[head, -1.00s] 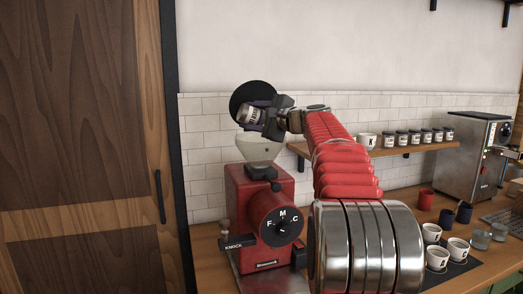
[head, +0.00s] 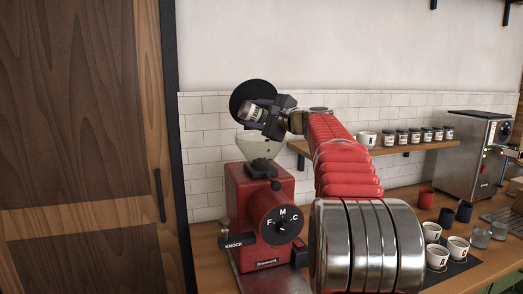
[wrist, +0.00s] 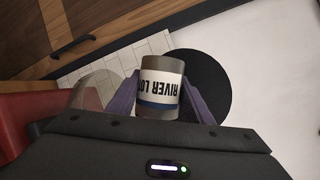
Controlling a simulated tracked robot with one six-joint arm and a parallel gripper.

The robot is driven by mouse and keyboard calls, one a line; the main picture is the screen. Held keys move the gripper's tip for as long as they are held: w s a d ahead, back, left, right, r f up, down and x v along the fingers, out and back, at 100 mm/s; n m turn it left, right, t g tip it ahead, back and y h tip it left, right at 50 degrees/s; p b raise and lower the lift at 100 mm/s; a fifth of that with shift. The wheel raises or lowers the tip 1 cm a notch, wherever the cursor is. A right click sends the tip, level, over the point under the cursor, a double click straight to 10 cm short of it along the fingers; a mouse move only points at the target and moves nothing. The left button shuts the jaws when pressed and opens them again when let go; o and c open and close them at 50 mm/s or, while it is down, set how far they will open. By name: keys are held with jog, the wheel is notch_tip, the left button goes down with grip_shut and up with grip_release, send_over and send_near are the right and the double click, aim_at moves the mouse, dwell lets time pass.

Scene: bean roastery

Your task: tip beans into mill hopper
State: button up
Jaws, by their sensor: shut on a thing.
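The mill (head: 258,200) is red, with a clear, pale hopper (head: 246,141) on top. Dark contents that look like beans (head: 262,150) lie in the hopper's lower part. My gripper (head: 266,115) is above the hopper, its purple fingers shut on a labelled bean canister (head: 254,112). The canister is steeply tilted over the hopper. The wrist view shows the canister (wrist: 161,88) between the fingers, its label reading "RIVER LO…" upside down. The canister's mouth and inside are hidden. A round black disc (head: 240,92), perhaps the hopper lid, stands behind the canister.
A wall shelf (head: 400,150) with a white cup and several small jars is to the right. Cups (head: 437,258) and a steel machine (head: 475,150) stand on the counter at right. A wooden door (head: 75,130) is at left.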

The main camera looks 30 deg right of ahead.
jog(key=shift+w+a+f+n+g+h, duration=0.15)
jog(key=shift+a+n+g, duration=0.15)
jog(key=shift+n, duration=0.3)
jog(key=shift+a+f+n+g+h, duration=0.1)
jog(key=shift+a+n+g+h, duration=0.15)
jog(key=shift+n, duration=0.35)
jog(key=shift+f+n+g, duration=0.15)
jog(key=shift+n+g, duration=0.1)
jog(key=shift+n, duration=0.15)
jog(key=shift+a, duration=0.15)
